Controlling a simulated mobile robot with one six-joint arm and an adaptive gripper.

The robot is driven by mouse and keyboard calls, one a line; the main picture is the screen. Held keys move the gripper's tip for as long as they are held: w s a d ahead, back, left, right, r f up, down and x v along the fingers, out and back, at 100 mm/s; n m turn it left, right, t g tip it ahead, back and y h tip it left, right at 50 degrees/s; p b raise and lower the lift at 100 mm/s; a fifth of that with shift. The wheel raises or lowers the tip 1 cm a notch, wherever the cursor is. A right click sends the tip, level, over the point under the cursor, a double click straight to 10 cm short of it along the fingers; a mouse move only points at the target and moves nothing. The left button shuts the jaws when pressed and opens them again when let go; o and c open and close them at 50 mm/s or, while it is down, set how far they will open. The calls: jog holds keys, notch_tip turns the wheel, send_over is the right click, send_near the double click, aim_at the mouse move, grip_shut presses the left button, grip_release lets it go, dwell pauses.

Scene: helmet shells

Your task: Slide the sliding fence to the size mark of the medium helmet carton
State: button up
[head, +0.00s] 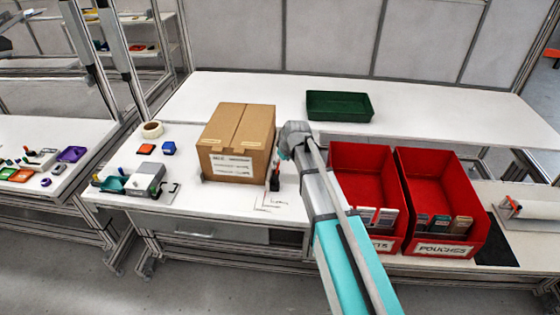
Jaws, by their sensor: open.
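A closed brown carton (237,140) with a white printed label (232,165) stands on the white bench. Just right of it stands a small dark upright piece (275,183) with a touch of red, apparently the sliding fence, close to the carton's right side. I cannot tell whether they touch. Thin dark and red lines (268,208) are marked on the bench in front of the piece; their lettering is too small to read. My arm reaches from the lower right to a grey joint near the carton's right side. My gripper does not show clearly; the arm hides that area.
Two red bins (447,190) with labels and small packs stand right of my arm. A green tray (339,106) lies at the back. A tape roll (152,129), a blue block (169,148) and a grey device (146,179) lie left of the carton.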

jog(key=shift+p+v, duration=0.7)
jog(key=shift+v, duration=0.45)
jog(key=s+d+m+g+h, duration=0.1)
jog(key=s+d+m, duration=0.3)
jog(key=s+d, duration=0.4)
jog(key=s+d+f+m+g+h, duration=0.1)
jog(key=s+d+m+g, duration=0.1)
jog(key=s+d, duration=0.7)
jog(key=s+m, duration=0.1)
jog(key=s, duration=0.5)
jog(key=shift+s+f+m+h, duration=0.25)
jog(key=shift+s+m+h, duration=0.05)
jog(key=shift+m+h, duration=0.1)
jog(key=shift+a, duration=0.1)
jog(key=shift+c, duration=1.2)
